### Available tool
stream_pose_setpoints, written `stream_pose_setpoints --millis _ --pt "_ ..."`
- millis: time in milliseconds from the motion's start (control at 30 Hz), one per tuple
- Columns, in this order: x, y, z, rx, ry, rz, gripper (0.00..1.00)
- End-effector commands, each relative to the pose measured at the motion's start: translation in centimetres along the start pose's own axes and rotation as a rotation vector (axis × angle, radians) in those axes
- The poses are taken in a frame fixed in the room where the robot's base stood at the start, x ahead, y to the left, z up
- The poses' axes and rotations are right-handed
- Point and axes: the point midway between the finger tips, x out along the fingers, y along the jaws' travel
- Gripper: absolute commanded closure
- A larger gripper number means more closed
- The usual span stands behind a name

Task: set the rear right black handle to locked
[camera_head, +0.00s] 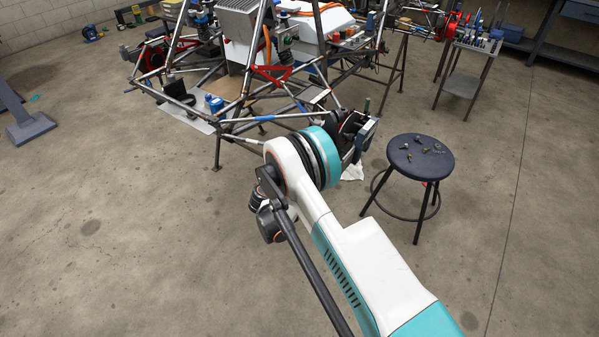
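The tube chassis (283,110) stands at the upper middle on supports, with bare metal tubes, some wrapped in blue or red. A dark hub assembly (357,127) with grey plates is at its near right corner, partly hidden behind my arm's teal and black joint. I cannot pick out the rear right black handle or tell its setting. My arm runs from the bottom right up to that joint, close in front of the chassis corner in the picture. My gripper cannot be made out in this view.
A round dark stool (420,157) with small metal parts on top stands right of the chassis corner. A small cart (461,83) with tools is at the upper right, before a workbench (575,48).

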Motion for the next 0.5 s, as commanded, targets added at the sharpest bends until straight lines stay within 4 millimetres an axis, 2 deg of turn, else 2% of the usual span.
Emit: stream_pose_setpoints --millis 400,433,500 --pt "0.02 -0.06 0.08 0.002 0.007 0.0 1.0" --pt "0.03 -0.06 0.08 0.002 0.007 0.0 0.88" --pt "0.03 -0.06 0.08 0.002 0.006 0.0 0.72"
